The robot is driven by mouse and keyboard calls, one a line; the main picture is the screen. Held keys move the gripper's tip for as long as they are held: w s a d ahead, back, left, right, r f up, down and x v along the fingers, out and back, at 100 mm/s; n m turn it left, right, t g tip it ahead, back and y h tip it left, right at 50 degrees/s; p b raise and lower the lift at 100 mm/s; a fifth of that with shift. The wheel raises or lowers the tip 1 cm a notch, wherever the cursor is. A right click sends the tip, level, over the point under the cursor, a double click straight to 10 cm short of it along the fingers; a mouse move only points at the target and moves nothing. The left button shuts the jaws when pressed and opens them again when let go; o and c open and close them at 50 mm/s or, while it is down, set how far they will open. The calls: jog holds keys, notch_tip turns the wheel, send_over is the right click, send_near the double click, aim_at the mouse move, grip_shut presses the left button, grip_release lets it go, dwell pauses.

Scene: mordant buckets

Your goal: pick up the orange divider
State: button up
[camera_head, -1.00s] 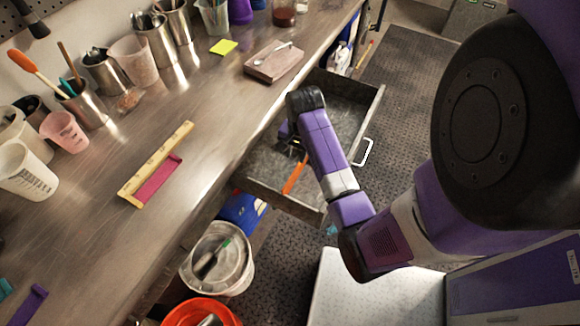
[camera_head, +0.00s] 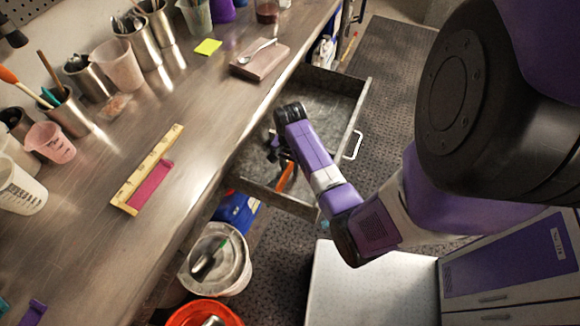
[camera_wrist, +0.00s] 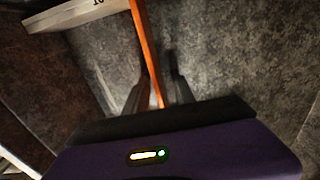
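The orange divider (camera_head: 287,177) is in the open drawer (camera_head: 262,184) below the bench edge. In the wrist view the divider (camera_wrist: 147,45) is a thin orange strip running from the top edge down between the two dark fingers of my gripper (camera_wrist: 158,82). The fingers are apart. The strip lies close to the left finger, and a gap shows between it and the right finger. I cannot tell whether the left finger touches it. In the head view my gripper (camera_head: 284,152) is inside the drawer, partly hidden by my purple arm.
A pale bar with dark markings (camera_wrist: 80,13) lies near the divider. The drawer's front has a handle (camera_head: 352,146). On the bench are a yellow ruler with a magenta strip (camera_head: 150,185), a block with a spoon (camera_head: 260,60) and several cups. Buckets (camera_head: 217,262) stand below.

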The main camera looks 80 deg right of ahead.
grip_shut()
jog(key=shift+r, duration=0.1)
notch_tip(320, 180, up, 20)
jog(key=p, duration=0.5)
jog(key=shift+p, duration=0.4)
dwell(0.3)
